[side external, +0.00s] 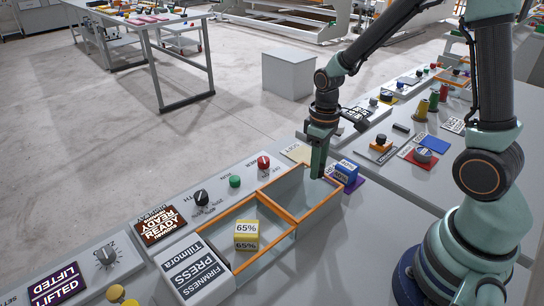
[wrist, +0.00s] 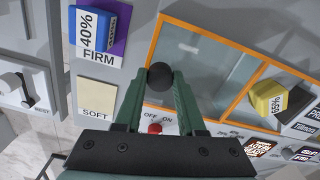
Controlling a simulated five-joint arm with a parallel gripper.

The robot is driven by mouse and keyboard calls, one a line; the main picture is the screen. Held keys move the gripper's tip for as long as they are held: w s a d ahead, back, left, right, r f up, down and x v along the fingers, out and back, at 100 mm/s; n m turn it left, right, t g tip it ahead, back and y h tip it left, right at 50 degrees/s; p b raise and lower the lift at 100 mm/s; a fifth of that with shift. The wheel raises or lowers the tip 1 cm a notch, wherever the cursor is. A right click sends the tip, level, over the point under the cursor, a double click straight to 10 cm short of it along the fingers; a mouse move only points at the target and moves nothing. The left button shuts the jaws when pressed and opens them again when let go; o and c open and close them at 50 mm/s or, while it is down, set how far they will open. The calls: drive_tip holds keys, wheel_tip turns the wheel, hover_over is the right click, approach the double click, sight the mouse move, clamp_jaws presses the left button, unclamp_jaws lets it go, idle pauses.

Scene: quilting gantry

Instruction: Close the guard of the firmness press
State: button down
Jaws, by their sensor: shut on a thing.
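The firmness press (side external: 197,272) is a long tray with orange rims and two sections. A yellow 65% block (side external: 246,235) sits in its left section; the block also shows in the wrist view (wrist: 268,97). The clear, orange-rimmed guard panel (side external: 300,190) appears to lie over the right section, though its see-through surface makes its exact extent hard to tell. My gripper (side external: 318,172) points down at the right end of the press. In the wrist view its green fingers (wrist: 160,82) are shut on a round black knob (wrist: 160,73) beside the orange rim.
A blue block (side external: 345,171) stands on a purple FIRM pad, close right of my gripper. A SOFT pad (wrist: 98,97) lies beside it. Behind the press are a red knob (side external: 264,162), a green button (side external: 235,181), a black dial (side external: 201,197) and a READY display (side external: 160,226).

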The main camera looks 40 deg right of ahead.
drive_tip(key=a, duration=1.7)
drive_tip(key=shift+r, duration=0.1)
drive_tip(key=c, duration=0.5)
unclamp_jaws()
wheel_tip(320, 180, up, 12)
drive_tip(key=shift+d, duration=0.1)
